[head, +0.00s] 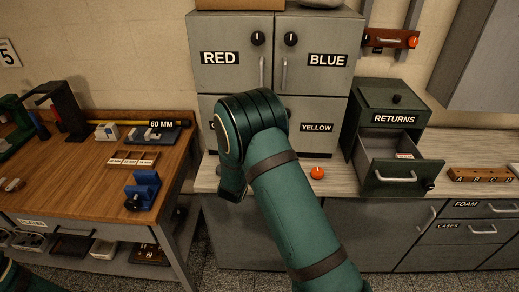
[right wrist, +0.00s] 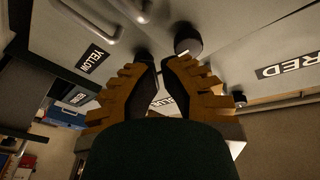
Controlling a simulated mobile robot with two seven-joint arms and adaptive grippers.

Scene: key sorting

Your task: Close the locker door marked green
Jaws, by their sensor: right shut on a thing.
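The grey locker has doors marked RED (head: 221,75), BLUE (head: 325,75) and YELLOW (head: 310,140). The lower left door (head: 206,112), below RED, is mostly hidden by my right arm; only a sliver of its label shows. I cannot tell how far it stands ajar. My right gripper is behind my arm in the head view. In the right wrist view its fingers (right wrist: 162,88) are shut close to the locker front, between the YELLOW and RED labels. They appear to hold the lower left door's handle, mostly hidden by the fingers. My left gripper is out of view.
An open returns drawer (head: 390,165) juts out right of the locker. An orange-red knob (head: 317,173) sits on the counter below YELLOW. A wooden workbench (head: 90,175) with tools and a blue vise (head: 143,190) stands at the left.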

